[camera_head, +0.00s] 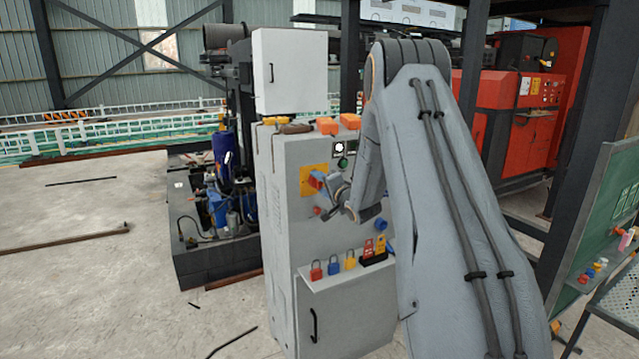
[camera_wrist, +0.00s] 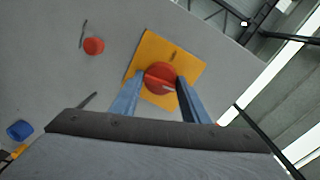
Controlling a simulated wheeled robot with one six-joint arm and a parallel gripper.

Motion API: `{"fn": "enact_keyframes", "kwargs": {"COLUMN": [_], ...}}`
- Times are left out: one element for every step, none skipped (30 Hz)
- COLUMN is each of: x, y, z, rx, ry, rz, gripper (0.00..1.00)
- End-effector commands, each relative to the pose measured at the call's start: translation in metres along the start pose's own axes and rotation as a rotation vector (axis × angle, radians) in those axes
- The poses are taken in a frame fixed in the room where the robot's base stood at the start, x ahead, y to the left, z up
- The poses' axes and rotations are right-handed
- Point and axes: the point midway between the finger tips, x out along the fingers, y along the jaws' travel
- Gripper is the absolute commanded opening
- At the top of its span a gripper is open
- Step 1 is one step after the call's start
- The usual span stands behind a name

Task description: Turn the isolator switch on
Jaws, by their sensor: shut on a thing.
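The isolator switch is a red rotary knob (camera_wrist: 160,78) on a yellow square plate (camera_wrist: 190,53), on the front of a grey cabinet. In the head view the yellow plate (camera_head: 307,181) shows on the cabinet's upper front, with the red knob (camera_head: 315,180) partly behind my gripper. My gripper (camera_wrist: 160,88) is shut on the red knob, with one blue-grey finger on each side of it. In the head view my gripper (camera_head: 325,186) reaches the plate from the right. A pale mark shows on the knob; its exact angle is hard to read.
The grey cabinet (camera_head: 282,220) carries a small shelf with red, blue and yellow padlocks (camera_head: 333,267). A red button (camera_wrist: 93,46) and a blue knob (camera_wrist: 20,130) are also on its face. Orange items (camera_head: 327,126) lie on top. Open floor is at left.

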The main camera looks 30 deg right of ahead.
Motion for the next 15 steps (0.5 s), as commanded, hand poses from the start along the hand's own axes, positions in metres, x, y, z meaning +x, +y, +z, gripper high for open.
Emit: {"fn": "enact_keyframes", "kwargs": {"x": [0.0004, 0.0004, 0.0005, 0.0005, 0.0006, 0.0006, 0.0006, 0.0007, 0.0007, 0.0007, 0.0008, 0.0008, 0.0008, 0.0008, 0.0009], "y": [-0.0019, -0.0019, -0.002, -0.0021, -0.0021, -0.0022, -0.0023, -0.0024, -0.0024, -0.0025, -0.0025, -0.0026, -0.0026, -0.0027, -0.0027], "z": [0.0011, 0.001, 0.001, 0.0009, 0.0008, 0.0008, 0.0007, 0.0006, 0.0006, 0.0005, 0.0005, 0.0004, 0.0003, 0.0002, 0.0002], "rx": [0.025, 0.041, 0.061, 0.073, 0.086, 0.1, 0.111, 0.12, 0.129, 0.136, 0.142, 0.148, 0.151, 0.154, 0.157], "ry": [-0.005, -0.006, -0.008, -0.009, -0.01, -0.011, -0.012, -0.013, -0.013, -0.014, -0.014, -0.015, -0.015, -0.015, -0.015], "rz": [-0.003, -0.003, -0.004, -0.005, -0.005, -0.005, -0.006, -0.006, -0.006, -0.007, -0.007, -0.007, -0.007, -0.008, -0.008], "gripper": [0.19, 0.19, 0.19, 0.19, 0.19, 0.19, 0.19, 0.19, 0.19, 0.19, 0.19, 0.19, 0.19, 0.19, 0.19]}}
